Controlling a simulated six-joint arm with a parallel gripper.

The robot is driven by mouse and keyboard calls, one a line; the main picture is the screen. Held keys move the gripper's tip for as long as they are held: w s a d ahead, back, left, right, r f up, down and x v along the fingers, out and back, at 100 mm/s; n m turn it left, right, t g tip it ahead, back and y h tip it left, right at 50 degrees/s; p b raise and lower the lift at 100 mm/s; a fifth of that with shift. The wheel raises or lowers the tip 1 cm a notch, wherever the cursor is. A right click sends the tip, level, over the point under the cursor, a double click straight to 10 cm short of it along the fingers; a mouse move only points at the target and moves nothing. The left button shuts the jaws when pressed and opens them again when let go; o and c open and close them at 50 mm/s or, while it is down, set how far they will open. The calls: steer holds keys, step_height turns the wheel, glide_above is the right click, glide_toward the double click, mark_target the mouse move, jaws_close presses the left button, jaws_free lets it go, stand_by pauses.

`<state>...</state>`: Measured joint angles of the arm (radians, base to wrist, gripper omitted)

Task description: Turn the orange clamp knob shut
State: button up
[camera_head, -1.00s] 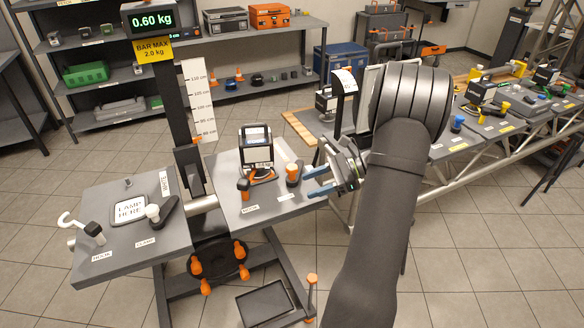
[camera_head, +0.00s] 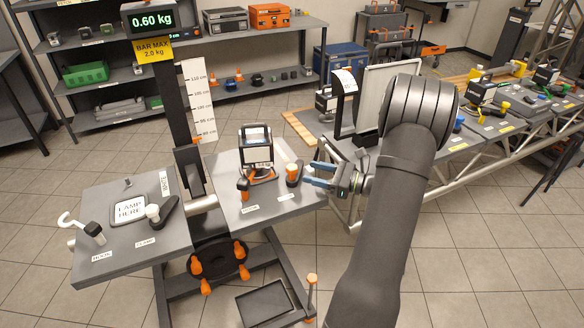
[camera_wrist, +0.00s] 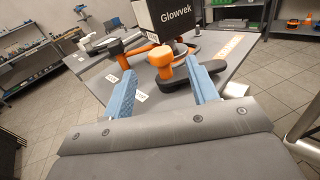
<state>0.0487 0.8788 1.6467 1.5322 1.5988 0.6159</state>
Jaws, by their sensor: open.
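The orange clamp knob (camera_head: 292,171) stands upright on its dark base near the right edge of the grey board. In the wrist view the orange knob (camera_wrist: 162,58) shows between my two blue fingertips, with its black base (camera_wrist: 190,75) under it. My gripper (camera_head: 310,174) is open and just right of the knob, its fingers pointing left. In the wrist view my open gripper (camera_wrist: 160,70) holds nothing. Whether a finger touches the knob cannot be told.
A lamp marked Glowvek (camera_wrist: 178,17) stands close behind the knob. An orange hook piece (camera_head: 243,184) is left of it. The left board carries a LAMP HERE pad (camera_head: 130,209), a white hook (camera_head: 70,221) and another clamp (camera_head: 154,212). A dark post stands between the boards.

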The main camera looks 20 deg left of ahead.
mark_target(292, 167)
steer(key=a, duration=0.7)
steer(key=shift+a, duration=0.25)
jaws_close()
